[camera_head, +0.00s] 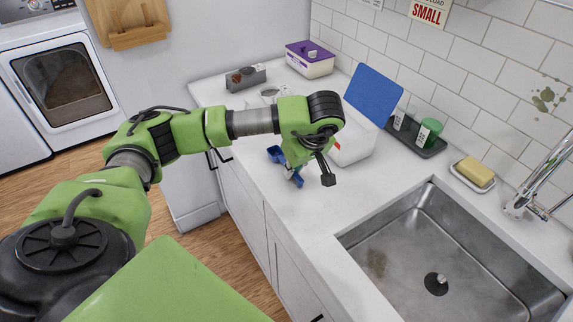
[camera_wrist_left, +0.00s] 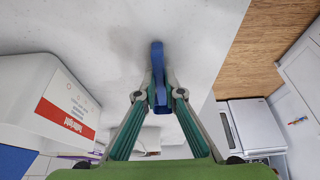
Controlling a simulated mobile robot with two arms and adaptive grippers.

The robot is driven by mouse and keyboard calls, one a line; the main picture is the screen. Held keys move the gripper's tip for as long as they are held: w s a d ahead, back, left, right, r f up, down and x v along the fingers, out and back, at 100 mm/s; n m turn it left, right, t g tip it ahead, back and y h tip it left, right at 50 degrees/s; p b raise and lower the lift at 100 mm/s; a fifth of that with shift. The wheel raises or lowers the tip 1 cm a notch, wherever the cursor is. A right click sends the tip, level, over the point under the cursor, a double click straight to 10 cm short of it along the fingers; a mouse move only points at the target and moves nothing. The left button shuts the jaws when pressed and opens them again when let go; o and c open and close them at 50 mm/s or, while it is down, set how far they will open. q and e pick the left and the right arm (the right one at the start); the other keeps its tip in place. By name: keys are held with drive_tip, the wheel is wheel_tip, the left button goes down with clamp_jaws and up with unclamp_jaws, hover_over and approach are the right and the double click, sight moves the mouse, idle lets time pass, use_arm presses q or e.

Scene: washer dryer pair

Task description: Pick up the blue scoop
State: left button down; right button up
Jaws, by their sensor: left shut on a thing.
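The blue scoop (camera_head: 276,154) is at my left gripper (camera_head: 307,174), above the counter near its front edge. In the left wrist view the scoop's blue handle (camera_wrist_left: 158,75) stands between the two fingers of my left gripper (camera_wrist_left: 160,90), which are shut on it. Part of the scoop is hidden behind the gripper in the head view. I cannot tell whether the scoop touches the counter. My right gripper is not in view.
A white box with an open blue lid (camera_head: 373,94) stands just behind the gripper; it also shows in the left wrist view (camera_wrist_left: 50,105). A sink (camera_head: 400,232) lies to the right. A dark tray (camera_head: 430,148) and a soap dish (camera_head: 472,181) stand along the wall.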

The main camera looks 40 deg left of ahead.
use_arm(q)
drive_tip(key=shift+r, duration=0.55)
wheel_tip(320, 180, up, 2)
drive_tip(key=shift+r+b, duration=0.15)
drive_tip(key=shift+b, duration=0.25)
drive_tip(key=s+a+r, duration=0.2)
drive_tip(key=s+r, duration=0.7)
drive_tip(key=s, duration=0.4)
drive_tip(key=shift+s+a+r, duration=0.25)
drive_tip(key=shift+s+r, duration=0.1)
drive_tip(key=shift+s, duration=0.05)
